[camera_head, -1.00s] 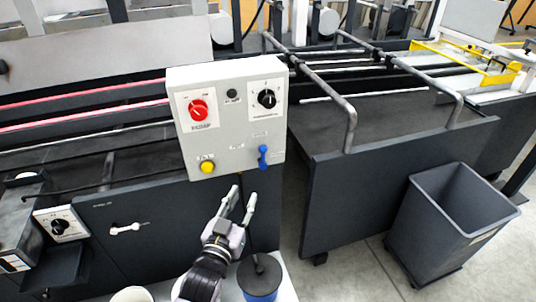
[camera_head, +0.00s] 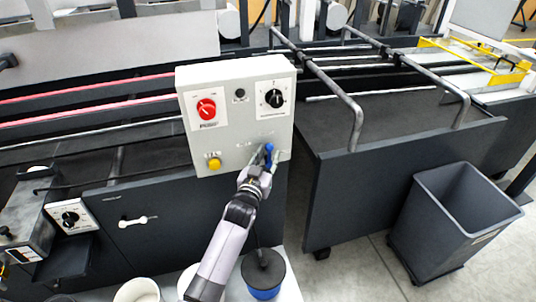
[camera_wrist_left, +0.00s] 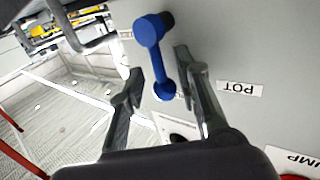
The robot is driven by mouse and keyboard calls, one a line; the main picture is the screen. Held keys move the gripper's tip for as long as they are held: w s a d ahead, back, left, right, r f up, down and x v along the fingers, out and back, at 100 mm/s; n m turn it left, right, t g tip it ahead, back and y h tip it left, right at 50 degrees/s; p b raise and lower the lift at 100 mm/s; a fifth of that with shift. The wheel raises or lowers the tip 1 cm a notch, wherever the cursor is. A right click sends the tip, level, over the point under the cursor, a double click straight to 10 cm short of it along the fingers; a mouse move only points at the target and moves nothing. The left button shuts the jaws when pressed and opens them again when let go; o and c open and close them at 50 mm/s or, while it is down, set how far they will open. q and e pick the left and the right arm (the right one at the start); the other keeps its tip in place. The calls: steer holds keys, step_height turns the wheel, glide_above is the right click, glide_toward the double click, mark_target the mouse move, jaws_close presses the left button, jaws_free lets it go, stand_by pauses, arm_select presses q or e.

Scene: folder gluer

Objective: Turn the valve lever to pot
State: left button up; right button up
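The blue valve lever (camera_head: 268,151) is on the lower right of the grey control box (camera_head: 227,135). In the left wrist view the lever (camera_wrist_left: 157,52) has a round knob at each end. A POT label (camera_wrist_left: 240,88) is to its right there. My left gripper (camera_head: 262,164) is at the lever and partly covers it in the head view. In the left wrist view my left gripper (camera_wrist_left: 161,65) is open, with one finger on each side of the lever. A gap shows on the left finger's side; contact on the right is unclear. My right gripper is out of view.
The box also carries a red knob (camera_head: 206,109), a black dial (camera_head: 274,98) and a yellow button (camera_head: 214,163). A grey bin (camera_head: 464,222) is on the floor at right.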

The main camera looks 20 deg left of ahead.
arm_select(q)
steer(key=shift+w, duration=0.3)
steer(key=shift+c, duration=0.2)
jaws_close()
stand_by(0.5)
